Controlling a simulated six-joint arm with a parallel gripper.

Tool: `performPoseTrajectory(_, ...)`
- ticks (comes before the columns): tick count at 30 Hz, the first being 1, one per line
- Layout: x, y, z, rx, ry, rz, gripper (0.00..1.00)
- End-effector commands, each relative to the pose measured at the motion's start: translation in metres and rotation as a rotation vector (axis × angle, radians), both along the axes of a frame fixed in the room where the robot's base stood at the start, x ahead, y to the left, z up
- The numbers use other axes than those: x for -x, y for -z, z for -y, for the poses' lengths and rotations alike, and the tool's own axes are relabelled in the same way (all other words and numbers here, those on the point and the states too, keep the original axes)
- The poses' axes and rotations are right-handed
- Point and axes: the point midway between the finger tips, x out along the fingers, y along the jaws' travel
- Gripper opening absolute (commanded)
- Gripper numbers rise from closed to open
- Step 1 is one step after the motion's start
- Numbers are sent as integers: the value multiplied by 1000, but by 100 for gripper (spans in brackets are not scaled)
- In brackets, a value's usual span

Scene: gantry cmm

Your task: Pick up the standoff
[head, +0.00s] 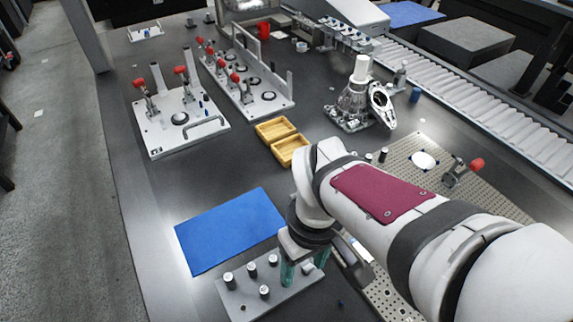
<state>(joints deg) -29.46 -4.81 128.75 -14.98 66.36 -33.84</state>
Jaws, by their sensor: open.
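I see a left standoff (229,281), a middle standoff (252,271), a front standoff (264,292) and a back standoff (273,260). My gripper (305,270) points down over the right part of this plate, right of those standoffs. Its teal fingers are apart. A small pale shape shows between them; I cannot tell whether it is another standoff. My arm hides part of the plate's right side.
A blue mat (228,230) lies behind the plate. Yellow bins (290,149), a clamp fixture (182,127) and a metal casting (352,103) stand farther back. A perforated plate (440,178) with a red-handled clamp lies right, partly behind my arm.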

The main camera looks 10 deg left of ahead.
Motion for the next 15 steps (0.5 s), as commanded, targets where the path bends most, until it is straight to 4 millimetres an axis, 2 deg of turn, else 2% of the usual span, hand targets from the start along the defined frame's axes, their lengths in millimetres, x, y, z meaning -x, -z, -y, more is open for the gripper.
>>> performPoseTrajectory(1, -5, 10, -29, 12, -210, 7, 62)
performPoseTrajectory(3, -9, 21, -62, 21, -453, 26, 62)
performPoseTrajectory(5, -9, 28, -78, 25, -573, 35, 62)
performPoseTrajectory(8, -9, 46, -85, 27, -628, 38, 62)
performPoseTrajectory(15, -8, 113, -82, 28, -620, 34, 62)
